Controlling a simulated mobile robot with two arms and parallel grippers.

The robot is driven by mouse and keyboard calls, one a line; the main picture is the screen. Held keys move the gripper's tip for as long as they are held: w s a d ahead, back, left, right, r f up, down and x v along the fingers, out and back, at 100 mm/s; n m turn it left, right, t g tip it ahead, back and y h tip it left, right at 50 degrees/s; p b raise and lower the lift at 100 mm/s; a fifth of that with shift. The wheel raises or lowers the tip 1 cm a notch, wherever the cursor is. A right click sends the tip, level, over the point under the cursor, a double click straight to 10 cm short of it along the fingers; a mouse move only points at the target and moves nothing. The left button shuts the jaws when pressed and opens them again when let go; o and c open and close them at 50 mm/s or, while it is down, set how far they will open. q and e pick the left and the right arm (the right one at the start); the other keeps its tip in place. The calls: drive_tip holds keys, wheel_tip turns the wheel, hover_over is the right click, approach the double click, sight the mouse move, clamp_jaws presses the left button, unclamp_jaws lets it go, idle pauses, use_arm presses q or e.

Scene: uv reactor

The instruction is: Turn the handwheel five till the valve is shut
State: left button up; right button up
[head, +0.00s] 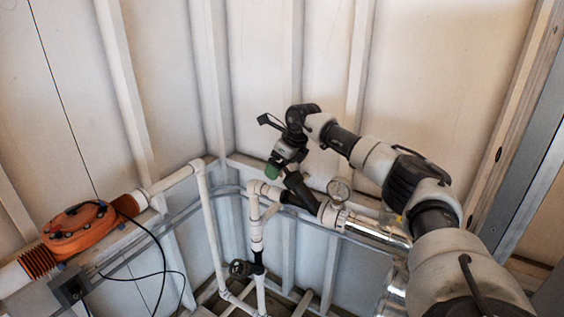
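A small dark handwheel (240,268) sits low in the middle, at the left side of a black valve body (259,265) on a white vertical pipe. I cannot read any number on it, nor tell how far the valve is turned. My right arm reaches in from the lower right. Its dark gripper end (287,153) is above and to the right of the handwheel, clearly apart from it in the picture, close to a green part (272,170) and a black slanted pipe fitting (301,192). The fingers are too small and dark to tell apart. My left gripper is out of view.
White pipes (210,222) run along the corner walls. A round gauge (339,189) stands above a shiny metal cylinder (376,231). An orange unit (77,228) with black cables (163,262) is at the left. The upper wall area is clear.

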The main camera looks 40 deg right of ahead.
drive_tip(key=c, duration=0.8)
drive_tip(key=shift+h, duration=0.3)
